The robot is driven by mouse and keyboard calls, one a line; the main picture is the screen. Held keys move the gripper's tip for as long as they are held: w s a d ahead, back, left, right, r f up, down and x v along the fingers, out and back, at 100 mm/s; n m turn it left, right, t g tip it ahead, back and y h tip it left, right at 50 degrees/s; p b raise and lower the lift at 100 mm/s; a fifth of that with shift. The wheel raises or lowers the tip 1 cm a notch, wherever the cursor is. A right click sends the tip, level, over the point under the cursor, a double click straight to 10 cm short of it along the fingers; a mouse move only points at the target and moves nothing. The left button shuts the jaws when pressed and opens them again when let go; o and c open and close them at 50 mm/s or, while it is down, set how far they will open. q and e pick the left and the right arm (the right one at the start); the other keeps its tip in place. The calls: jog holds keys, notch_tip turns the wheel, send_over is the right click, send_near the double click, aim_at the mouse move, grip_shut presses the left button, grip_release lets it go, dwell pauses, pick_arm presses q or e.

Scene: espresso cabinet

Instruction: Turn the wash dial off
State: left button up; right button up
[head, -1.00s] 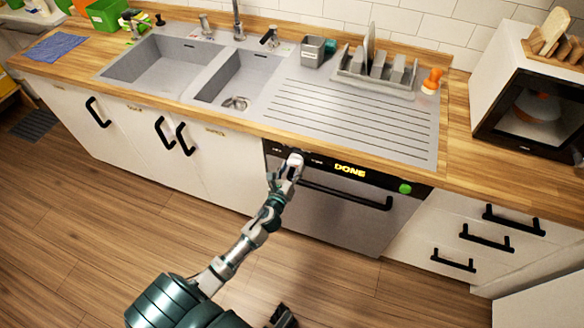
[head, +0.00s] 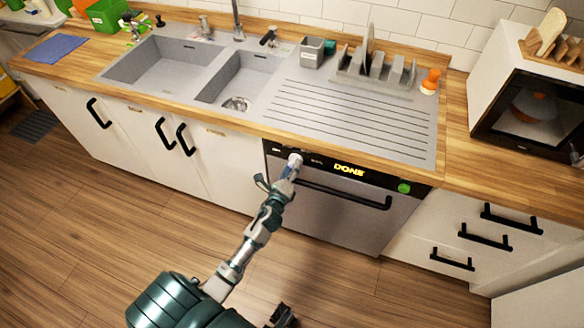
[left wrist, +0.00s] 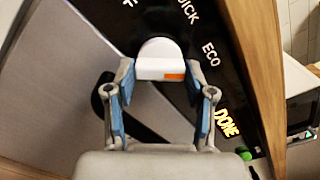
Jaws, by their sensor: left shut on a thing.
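The wash dial (left wrist: 160,62) is a white knob with an orange mark on the black panel (left wrist: 225,60) of the dishwasher (head: 335,215). The orange mark sits at the dial's lower right edge in the left wrist view. Panel letters read "ICK", "ECO" and a lit yellow "DONE" to its right. My left gripper (left wrist: 165,88) is at the dial, its two blue-padded fingers on either side and shut on it; it also shows in the head view (head: 289,170). The exact finger contact is hard to see.
A black door handle (head: 345,195) runs just below the panel. A green button (head: 404,188) is at the panel's right end. The wooden counter edge (head: 350,160) overhangs just above. White cabinets (head: 130,145) stand to the left and drawers (head: 480,235) to the right. The floor in front is clear.

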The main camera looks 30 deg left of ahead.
pick_arm(q)
jog(key=shift+a+n, duration=0.1)
jog(key=shift+n, duration=0.9)
jog(key=n, duration=0.2)
jog(key=shift+n+p, duration=0.35)
jog(key=shift+n, duration=0.05)
jog(key=n+p, duration=0.1)
jog(key=n, duration=0.4)
jog(key=shift+s+f, duration=0.1)
jog(key=n+p, duration=0.4)
jog(key=n, duration=0.6)
jog(key=shift+f+p, duration=0.2)
jog(key=shift+p, duration=0.15)
jog(key=shift+s+f+n+p, duration=0.15)
jog(key=shift+n+p, duration=0.4)
jog(key=shift+n, duration=0.95)
pick_arm(e)
jog(key=s+f, duration=0.2)
jog(key=f, duration=0.7)
jog(key=s+f, duration=0.3)
jog(key=f, duration=0.7)
jog(key=shift+d+f+g, duration=0.2)
jog(key=shift+f+g, duration=0.05)
jog(key=shift+g, duration=0.15)
pick_arm(q)
jog(key=shift+d, duration=0.2)
jog(key=o, duration=1.2)
jog(key=shift+c, duration=0.2)
jog(key=shift+w+a, duration=0.1)
jog(key=shift+w, duration=0.1)
